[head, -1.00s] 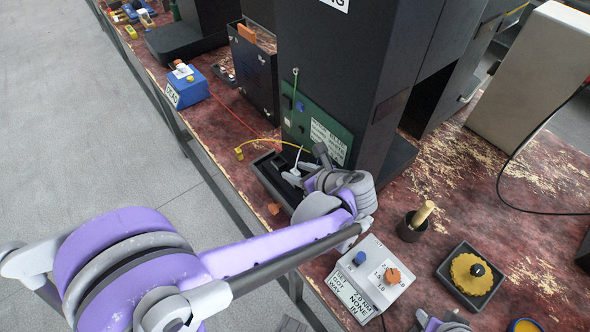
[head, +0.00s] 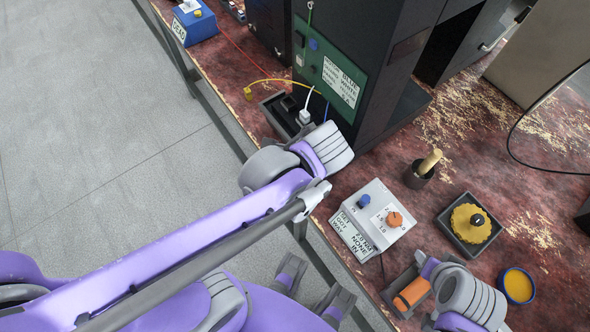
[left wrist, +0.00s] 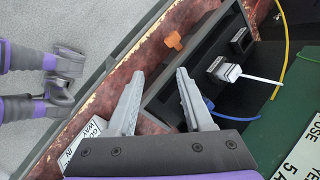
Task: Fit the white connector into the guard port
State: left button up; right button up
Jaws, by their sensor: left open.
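The white connector (head: 304,117) stands at the black port box (head: 267,109) on the bench, its white cable leading up. In the left wrist view the connector (left wrist: 228,72) sits at one of the box's ports, next to a white label; I cannot tell how deep it is in. My left gripper (left wrist: 158,92) is open and empty, its fingertips apart from the connector and beside the box.
A green sign board (head: 338,80) stands behind the box. A grey control box (head: 372,220) and a black tray (head: 470,245) stand to the right.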

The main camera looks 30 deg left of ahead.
pick_arm(q)
jog(key=s+d+f+n+t+h, duration=0.1)
jog(key=s+f+n+t+h, duration=0.1)
jog(key=n, duration=1)
jog(key=s+f+h, duration=0.1)
jog(key=s+h, duration=0.1)
jog(key=s, duration=0.1)
jog(key=shift+d, duration=0.3)
notch_tip(320, 180, up, 7)
jog(key=w+p, duration=0.1)
jog(key=p, duration=0.5)
jog(key=shift+w, duration=0.15)
jog(key=shift+w, duration=0.15)
